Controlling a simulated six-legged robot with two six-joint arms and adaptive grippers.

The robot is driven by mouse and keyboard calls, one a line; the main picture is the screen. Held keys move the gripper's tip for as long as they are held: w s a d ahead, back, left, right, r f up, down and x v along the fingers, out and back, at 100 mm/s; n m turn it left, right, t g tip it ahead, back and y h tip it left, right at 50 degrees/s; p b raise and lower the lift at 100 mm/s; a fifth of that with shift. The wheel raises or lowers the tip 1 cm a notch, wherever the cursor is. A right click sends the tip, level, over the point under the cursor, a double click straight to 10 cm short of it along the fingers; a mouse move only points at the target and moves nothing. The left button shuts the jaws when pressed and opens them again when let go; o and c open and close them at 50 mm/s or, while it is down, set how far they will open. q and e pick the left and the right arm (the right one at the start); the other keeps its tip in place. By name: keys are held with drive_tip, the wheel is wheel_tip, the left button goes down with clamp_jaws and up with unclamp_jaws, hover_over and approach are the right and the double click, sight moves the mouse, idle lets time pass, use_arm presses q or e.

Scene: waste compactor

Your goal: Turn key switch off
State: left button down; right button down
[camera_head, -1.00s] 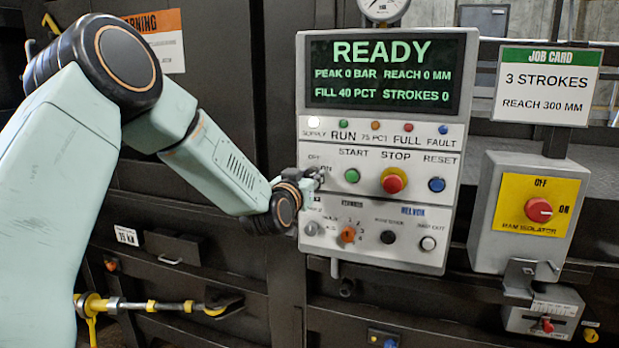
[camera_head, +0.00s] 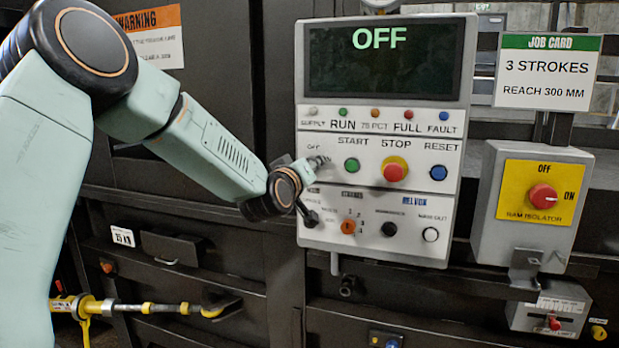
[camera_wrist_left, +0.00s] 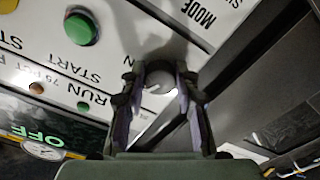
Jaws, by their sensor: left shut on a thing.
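The grey control panel (camera_head: 375,262) carries a display (camera_head: 385,62) that reads OFF. My left gripper (camera_head: 318,162) reaches in from the left and is shut on the key switch. In the left wrist view, its fingers (camera_wrist_left: 160,88) stand on both sides of the key switch. The gripper hides most of the key switch in the head view. The SUPPLY lamp (camera_head: 313,111) looks dim. My right gripper is not in view.
The red STOP button (camera_head: 395,170) and blue RESET button (camera_head: 438,173) lie to the right. An orange selector (camera_head: 348,227) sits below. The red RAM ISOLATOR knob (camera_head: 543,197) is on a separate box. A yellow-handled bar (camera_head: 150,307) lies at lower left.

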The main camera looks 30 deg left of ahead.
use_arm(q)
drive_tip(key=n+b, duration=0.4)
drive_tip(key=n, duration=0.1)
drive_tip(key=shift+n, duration=0.4)
idle(0.3)
drive_tip(key=c, duration=1)
unclamp_jaws()
drive_tip(key=shift+s+r, duration=0.1)
drive_tip(key=shift+v, duration=3.65)
drive_tip(key=shift+s, duration=0.1)
